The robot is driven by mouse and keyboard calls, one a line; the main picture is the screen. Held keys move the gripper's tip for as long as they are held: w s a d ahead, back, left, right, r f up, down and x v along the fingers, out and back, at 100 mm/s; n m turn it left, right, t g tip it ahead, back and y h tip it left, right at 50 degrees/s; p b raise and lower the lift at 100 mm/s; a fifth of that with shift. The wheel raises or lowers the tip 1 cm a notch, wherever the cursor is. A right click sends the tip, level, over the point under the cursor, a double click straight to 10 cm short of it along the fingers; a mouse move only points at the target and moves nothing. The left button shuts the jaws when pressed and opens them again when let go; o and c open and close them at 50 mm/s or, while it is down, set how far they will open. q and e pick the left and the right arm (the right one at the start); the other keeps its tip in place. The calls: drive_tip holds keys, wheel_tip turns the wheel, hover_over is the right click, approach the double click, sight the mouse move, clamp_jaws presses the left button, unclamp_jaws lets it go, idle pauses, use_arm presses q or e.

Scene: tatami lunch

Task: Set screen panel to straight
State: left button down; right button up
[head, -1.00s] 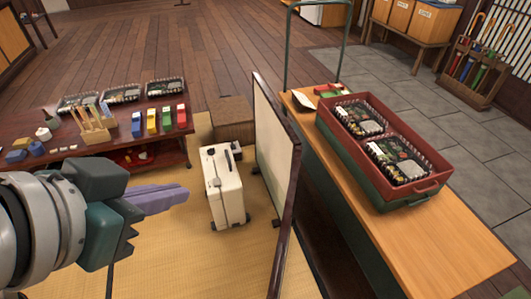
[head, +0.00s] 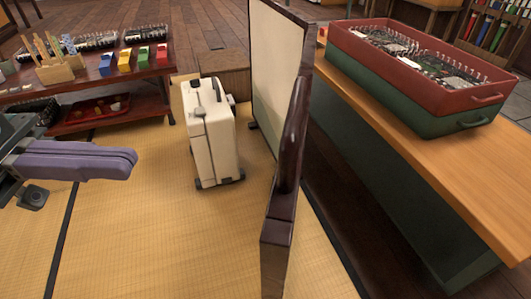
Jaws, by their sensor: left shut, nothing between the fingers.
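The screen panel (head: 276,70) has cream paper in a dark brown wooden frame. It stands upright on the tatami right of centre in the head view, seen at a steep angle. A nearer dark frame section (head: 277,240) shows almost edge-on, and I cannot tell the exact angle between the sections. My left gripper (head: 135,160) has purple fingers, shut and empty. It is at the left, apart from the screen, with the suitcase's floor area between them. My right gripper is not in view.
A white suitcase (head: 210,135) stands on the tatami (head: 150,235) just left of the screen. A wooden counter (head: 440,150) with stacked red and green crates (head: 420,85) is close on the right.

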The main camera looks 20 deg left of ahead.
use_arm(q)
wheel_tip(320, 180, down, 3)
drive_tip(key=s+a+g+b, duration=0.2)
drive_tip(key=a, duration=0.1)
drive_tip(key=b, duration=0.2)
approach(292, 195)
drive_tip(key=s+d, duration=0.3)
drive_tip(key=d, duration=0.2)
drive_tip(key=shift+s+d+f+m, duration=0.2)
drive_tip(key=shift+f+m, duration=0.2)
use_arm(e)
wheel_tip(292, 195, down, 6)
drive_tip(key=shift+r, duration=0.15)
